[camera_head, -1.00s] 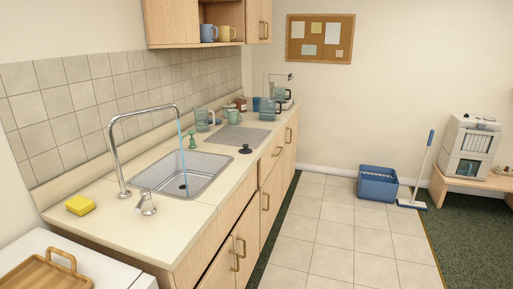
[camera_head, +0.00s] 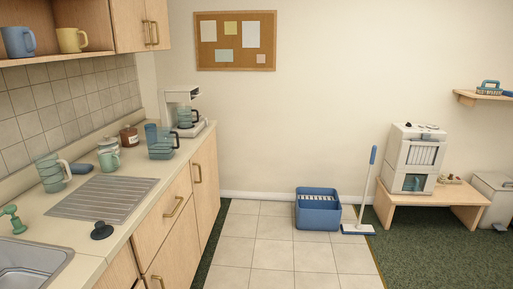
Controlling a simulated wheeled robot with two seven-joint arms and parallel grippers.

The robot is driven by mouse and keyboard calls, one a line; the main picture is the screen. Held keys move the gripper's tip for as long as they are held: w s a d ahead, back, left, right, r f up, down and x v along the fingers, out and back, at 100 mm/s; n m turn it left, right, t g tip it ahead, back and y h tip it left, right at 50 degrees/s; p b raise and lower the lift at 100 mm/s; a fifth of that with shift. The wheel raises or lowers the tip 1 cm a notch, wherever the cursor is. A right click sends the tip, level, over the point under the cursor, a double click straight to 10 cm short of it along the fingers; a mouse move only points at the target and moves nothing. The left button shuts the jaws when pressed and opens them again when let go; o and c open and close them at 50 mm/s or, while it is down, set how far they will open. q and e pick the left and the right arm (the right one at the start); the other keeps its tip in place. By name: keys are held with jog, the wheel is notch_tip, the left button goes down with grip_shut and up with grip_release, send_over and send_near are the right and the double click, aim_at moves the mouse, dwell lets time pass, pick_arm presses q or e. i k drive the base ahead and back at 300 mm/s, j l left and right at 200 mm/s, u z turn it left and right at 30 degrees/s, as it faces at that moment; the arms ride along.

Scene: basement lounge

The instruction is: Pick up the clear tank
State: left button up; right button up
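A clear bluish vessel with a dark handle (camera_head: 161,150) stands on the counter (camera_head: 122,211), in front of the white coffee maker. I cannot tell for sure which of these is the clear tank. Neither of my grippers is in view.
The coffee maker (camera_head: 183,101) holds a carafe. A blue bin (camera_head: 318,209) and a mop (camera_head: 368,180) stand on the floor.

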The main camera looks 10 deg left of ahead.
aim_at(160, 143)
jog(key=i+u, duration=0.25)
jog(key=i, duration=0.5)
jog(key=i+l+u, duration=0.2)
jog(key=i, duration=0.5)
